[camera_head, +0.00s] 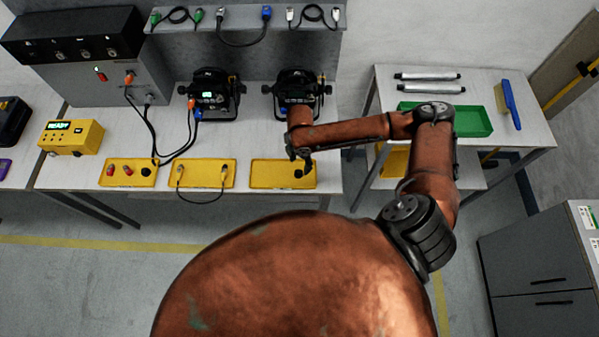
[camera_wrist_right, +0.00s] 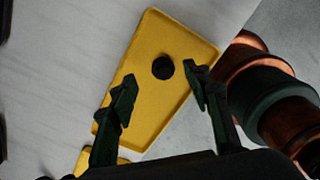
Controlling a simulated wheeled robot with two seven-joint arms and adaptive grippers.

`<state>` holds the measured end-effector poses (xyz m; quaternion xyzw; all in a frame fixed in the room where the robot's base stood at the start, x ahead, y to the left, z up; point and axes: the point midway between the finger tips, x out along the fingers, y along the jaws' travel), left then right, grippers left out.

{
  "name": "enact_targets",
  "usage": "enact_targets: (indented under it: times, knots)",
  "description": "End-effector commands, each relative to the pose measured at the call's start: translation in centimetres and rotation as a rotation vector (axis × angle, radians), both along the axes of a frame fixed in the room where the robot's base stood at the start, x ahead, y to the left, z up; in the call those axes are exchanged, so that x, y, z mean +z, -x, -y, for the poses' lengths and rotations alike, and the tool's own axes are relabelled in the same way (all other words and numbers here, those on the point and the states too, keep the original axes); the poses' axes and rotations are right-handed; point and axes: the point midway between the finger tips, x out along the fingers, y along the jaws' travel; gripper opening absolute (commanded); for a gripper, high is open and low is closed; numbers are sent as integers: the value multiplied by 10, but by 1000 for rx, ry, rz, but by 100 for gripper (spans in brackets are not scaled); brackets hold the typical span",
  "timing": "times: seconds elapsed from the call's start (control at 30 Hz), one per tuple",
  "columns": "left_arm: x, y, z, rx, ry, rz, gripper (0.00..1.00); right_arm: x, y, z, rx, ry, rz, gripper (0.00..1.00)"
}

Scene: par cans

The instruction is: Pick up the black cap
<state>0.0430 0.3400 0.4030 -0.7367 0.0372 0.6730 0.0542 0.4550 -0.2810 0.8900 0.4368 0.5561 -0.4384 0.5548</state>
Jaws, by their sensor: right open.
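A round black cap (camera_wrist_right: 163,67) lies on a yellow tray (camera_wrist_right: 180,40) in the right wrist view. My right gripper (camera_wrist_right: 161,87) is open and empty, with its two fingers apart. The cap shows between and slightly beyond the fingertips, not held. In the head view, my right gripper (camera_head: 304,168) is over the right part of the rightmost yellow tray (camera_head: 270,174); the dark fingers and the cap are hard to tell apart there. My left gripper is not in view.
A middle yellow tray (camera_head: 203,172) holds a cable, and a left tray (camera_head: 122,173) holds red and black caps. Two black par cans (camera_head: 210,95) stand behind the trays. A green tray (camera_head: 473,121) is on the right table. The bench's front edge is close to the trays.

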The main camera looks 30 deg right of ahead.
Motion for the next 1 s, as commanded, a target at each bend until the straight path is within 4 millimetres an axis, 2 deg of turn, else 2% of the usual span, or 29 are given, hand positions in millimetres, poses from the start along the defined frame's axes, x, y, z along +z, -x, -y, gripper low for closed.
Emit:
enact_targets:
  times: [0.4, 0.63, 1.0]
  knots:
    - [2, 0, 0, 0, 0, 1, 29, -49, 6, -7, 0, 0, 1, 45]
    - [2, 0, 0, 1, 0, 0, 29, -51, 6, -6, 0, 1, 2, 45]
    - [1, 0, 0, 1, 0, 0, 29, -50, 6, -7, 0, 0, 2, 19]
